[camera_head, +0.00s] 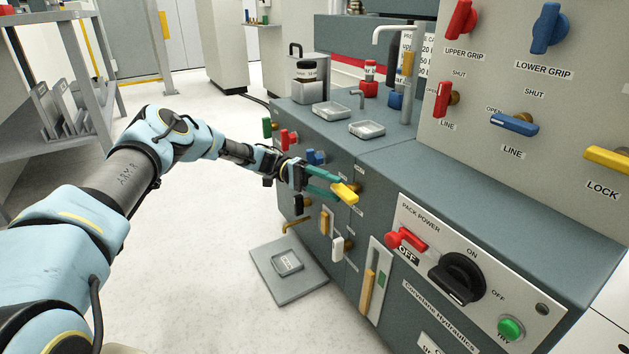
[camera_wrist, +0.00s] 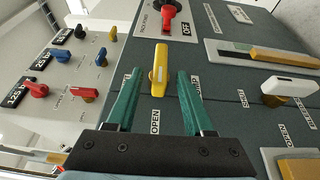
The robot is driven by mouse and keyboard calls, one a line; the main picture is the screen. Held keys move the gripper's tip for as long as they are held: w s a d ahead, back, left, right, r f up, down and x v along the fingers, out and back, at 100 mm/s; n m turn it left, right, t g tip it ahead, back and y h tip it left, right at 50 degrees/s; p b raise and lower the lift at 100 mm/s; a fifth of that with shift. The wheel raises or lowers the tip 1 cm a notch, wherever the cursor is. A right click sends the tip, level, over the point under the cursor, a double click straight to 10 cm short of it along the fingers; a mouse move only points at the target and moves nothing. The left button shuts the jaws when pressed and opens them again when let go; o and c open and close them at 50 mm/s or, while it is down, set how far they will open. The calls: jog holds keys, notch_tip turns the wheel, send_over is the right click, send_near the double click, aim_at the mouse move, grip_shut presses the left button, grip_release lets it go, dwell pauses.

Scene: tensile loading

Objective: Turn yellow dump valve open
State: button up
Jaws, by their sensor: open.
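The yellow dump valve handle (camera_head: 345,193) sits on the front face of the grey cabinet, right of a blue and a red handle. In the wrist view the yellow handle (camera_wrist: 159,70) stands between the two green fingertips, pointing away from the palm. An OPEN label (camera_wrist: 155,121) lies on the panel on the palm side of it. My gripper (camera_head: 333,187) is open, with a finger on each side of the handle. It also shows in the wrist view (camera_wrist: 160,85), with a visible gap between each finger and the handle.
A blue handle (camera_head: 316,157), a red handle (camera_head: 289,139) and a white handle (camera_head: 338,247) are close by on the cabinet. The pack power panel (camera_head: 410,222) with a red key-like handle and black knob is to the right. A floor plate (camera_head: 262,268) lies below.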

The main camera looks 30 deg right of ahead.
jog(key=v, duration=0.7)
jog(key=shift+w, duration=0.35)
jog(key=shift+a, duration=0.1)
jog(key=a+r+n+t+y, duration=0.1)
jog(key=a+r+n+t, duration=0.2)
jog(key=a, duration=0.5)
jog(key=w+a+n+t+y, duration=0.1)
jog(key=a+n+t+y, duration=0.1)
jog(key=a+t, duration=0.55)
jog(key=a+r+n+t+y, duration=0.1)
jog(key=a+r+n+t, duration=0.15)
jog(key=a, duration=0.65)
jog(key=s+a+r+n+t+y, duration=0.1)
jog(key=s+a+r+n+t, duration=0.2)
jog(key=a, duration=0.7)
jog(key=s+a+n+t+y, duration=0.1)
jog(key=s+a+n+t, duration=0.3)
jog(key=a, duration=0.6)
notch_tip(320, 180, up, 38)
jog(key=s+m+g+p, duration=0.1)
jog(key=p, duration=3.6)
jog(key=shift+s+a+f+m, duration=0.25)
jog(key=shift+a+m, duration=0.1)
jog(key=shift+a, duration=0.15)
